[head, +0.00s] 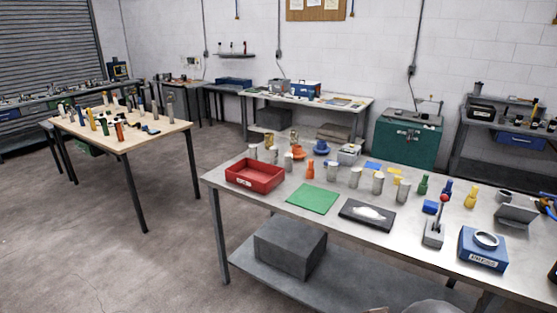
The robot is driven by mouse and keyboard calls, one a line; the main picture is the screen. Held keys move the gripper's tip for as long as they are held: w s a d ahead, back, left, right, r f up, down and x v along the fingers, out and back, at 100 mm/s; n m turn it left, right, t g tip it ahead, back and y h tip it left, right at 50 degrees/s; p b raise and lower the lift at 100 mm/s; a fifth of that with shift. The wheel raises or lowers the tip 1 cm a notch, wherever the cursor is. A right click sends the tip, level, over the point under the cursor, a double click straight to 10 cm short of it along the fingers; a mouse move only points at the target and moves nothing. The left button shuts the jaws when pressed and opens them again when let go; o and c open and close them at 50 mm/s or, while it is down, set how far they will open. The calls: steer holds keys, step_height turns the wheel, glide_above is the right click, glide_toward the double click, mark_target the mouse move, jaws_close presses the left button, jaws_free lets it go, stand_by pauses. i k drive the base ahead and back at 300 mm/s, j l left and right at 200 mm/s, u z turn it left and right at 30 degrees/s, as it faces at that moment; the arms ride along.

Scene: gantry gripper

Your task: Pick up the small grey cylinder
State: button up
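Several small grey cylinders stand upright on the near metal table (270,203). One grey cylinder (378,183) is near the table's middle, with another (355,177) to its left and another (403,192) to its right. More grey cylinders (332,171) stand further left, towards the red tray. I cannot tell from this view which one the task means. My gripper does not show in the head view.
A red tray (240,180), green mat (313,204) and black pad (350,222) lie along the near edge. A joystick box (433,236) and blue box (482,256) stand right. A wooden table (90,138) holds more small objects at left. Open floor lies left.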

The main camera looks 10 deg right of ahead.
mark_target(274, 151)
steer(key=i+j+z, duration=0.25)
steer(key=i+j, duration=0.35)
steer(key=i, duration=0.25)
steer(key=i+j+z, duration=0.25)
steer(key=i+j, duration=0.5)
steer(key=i+j+z, duration=0.25)
steer(key=i+j, duration=0.55)
steer(key=j, duration=0.1)
